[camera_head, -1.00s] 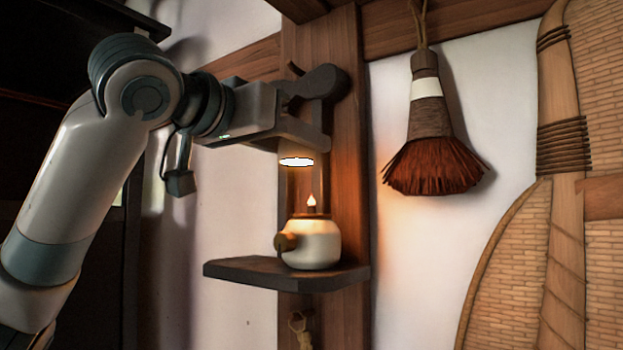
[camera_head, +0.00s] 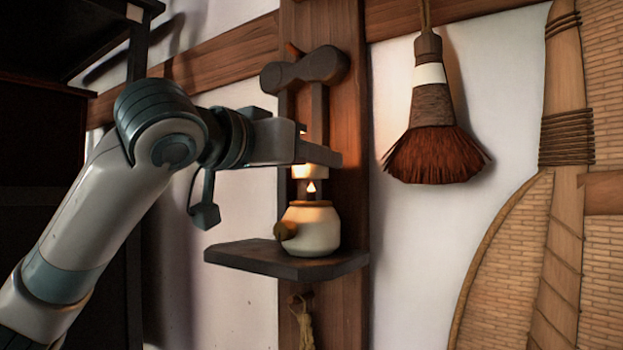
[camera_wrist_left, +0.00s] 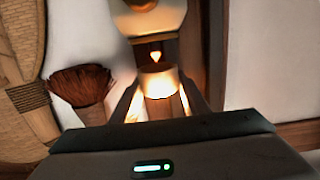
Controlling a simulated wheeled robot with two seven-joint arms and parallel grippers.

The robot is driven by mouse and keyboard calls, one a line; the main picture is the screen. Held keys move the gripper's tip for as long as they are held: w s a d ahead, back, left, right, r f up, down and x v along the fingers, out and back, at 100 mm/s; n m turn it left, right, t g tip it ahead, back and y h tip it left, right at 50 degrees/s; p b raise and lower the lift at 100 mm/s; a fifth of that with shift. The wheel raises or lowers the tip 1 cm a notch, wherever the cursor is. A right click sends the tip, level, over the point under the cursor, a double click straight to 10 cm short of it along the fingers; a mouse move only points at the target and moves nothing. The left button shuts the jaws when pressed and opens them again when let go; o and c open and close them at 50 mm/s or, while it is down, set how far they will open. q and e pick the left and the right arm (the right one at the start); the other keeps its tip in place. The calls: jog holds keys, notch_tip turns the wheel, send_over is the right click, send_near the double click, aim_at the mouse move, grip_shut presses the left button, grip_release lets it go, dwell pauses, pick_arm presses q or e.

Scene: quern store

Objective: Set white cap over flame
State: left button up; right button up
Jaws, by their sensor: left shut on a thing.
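The white cap (camera_head: 309,172) is held in my left gripper (camera_head: 316,157), directly above the small flame (camera_head: 311,187). A narrow gap shows between the cap and the flame. The flame rises from the mouth of a round cream lamp pot (camera_head: 315,229) with a brown rim and a brown knob on its left side. In the left wrist view, which is upside down, the lit cap (camera_wrist_left: 159,84) sits between both fingers, with the flame (camera_wrist_left: 155,56) and lamp pot (camera_wrist_left: 150,17) beyond it. My right gripper is not in view.
The lamp stands on a dark wall shelf (camera_head: 286,262) fixed to a wooden post (camera_head: 347,120). A dark bracket (camera_head: 305,70) is just above my gripper. A brush (camera_head: 433,150) and large woven pieces (camera_head: 590,270) hang at the right. A cord (camera_head: 304,325) hangs below the shelf.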

pick_arm(q)
notch_tip(320, 180, down, 2)
jog(key=shift+a+p, duration=0.1)
jog(key=shift+p, duration=0.4)
jog(key=shift+w+f+p, duration=0.15)
jog(key=shift+f+p, duration=0.05)
jog(key=shift+p, duration=0.2)
jog(key=shift+w+f, duration=0.1)
jog(key=shift+f, duration=0.2)
jog(key=shift+f, duration=0.2)
jog(key=o, duration=1.1)
jog(key=shift+c, duration=0.2)
jog(key=shift+r, duration=0.1)
